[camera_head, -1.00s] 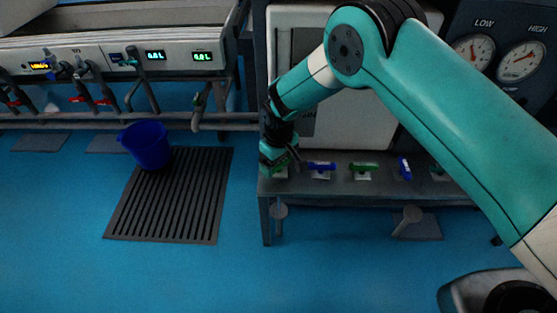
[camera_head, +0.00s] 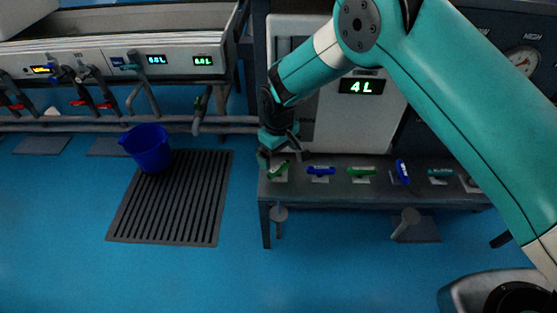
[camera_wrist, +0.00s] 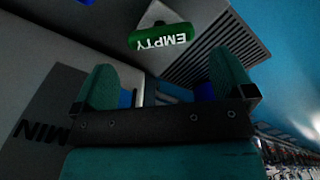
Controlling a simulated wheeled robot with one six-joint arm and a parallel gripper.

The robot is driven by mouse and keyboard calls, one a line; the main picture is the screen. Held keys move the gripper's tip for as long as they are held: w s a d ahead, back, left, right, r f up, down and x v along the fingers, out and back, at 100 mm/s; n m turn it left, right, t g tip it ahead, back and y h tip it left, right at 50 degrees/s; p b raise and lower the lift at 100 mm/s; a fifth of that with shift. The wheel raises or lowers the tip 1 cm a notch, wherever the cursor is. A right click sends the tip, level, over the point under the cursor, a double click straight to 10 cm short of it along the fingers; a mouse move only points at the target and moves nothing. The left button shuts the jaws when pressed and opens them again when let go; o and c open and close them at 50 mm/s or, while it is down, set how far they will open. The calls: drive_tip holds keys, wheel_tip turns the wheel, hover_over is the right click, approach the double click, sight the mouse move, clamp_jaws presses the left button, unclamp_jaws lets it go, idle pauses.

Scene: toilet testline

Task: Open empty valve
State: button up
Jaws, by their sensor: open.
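The empty valve has a green handle lettered EMPTY (camera_wrist: 161,37) at the top of the wrist view, on a pale square plate. In the head view, a green handle (camera_head: 278,170) at the left end of the bench's valve row sits slantwise just below my gripper (camera_head: 279,154); it appears to be the same valve. In the wrist view my gripper (camera_wrist: 164,82) is open, its two teal fingers apart with nothing between them. The handle lies beyond the fingertips, apart from them in that view.
To the right along the bench (camera_head: 330,190) are a blue handle (camera_head: 320,171), another green handle (camera_head: 361,171) and more handles. A display reading 4 L (camera_head: 361,86) is on the tank behind. A blue bucket (camera_head: 148,148) stands on a floor grate (camera_head: 170,205) at left.

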wheel_tip(320, 180, up, 12)
drive_tip(key=p, duration=0.2)
drive_tip(key=shift+f, duration=0.2)
wheel_tip(320, 180, up, 9)
drive_tip(key=y, duration=0.1)
hover_over(279, 167)
drive_tip(key=s+d, duration=0.3)
drive_tip(key=d, duration=0.1)
drive_tip(key=s+d+r+y, duration=0.1)
drive_tip(key=s+d+r, duration=0.3)
drive_tip(key=s+r, duration=0.3)
drive_tip(key=s+d+r+m+y+p, duration=0.1)
drive_tip(key=s+d+r, duration=0.2)
drive_tip(key=s, duration=0.6)
drive_tip(key=s+d+r+m+y+p, duration=0.1)
drive_tip(key=s+d+r, duration=0.3)
drive_tip(key=s, duration=0.6)
wheel_tip(279, 167, up, 25)
drive_tip(key=p, duration=2.4)
drive_tip(key=shift+w+a+p, duration=0.2)
drive_tip(key=shift+w+p, duration=0.15)
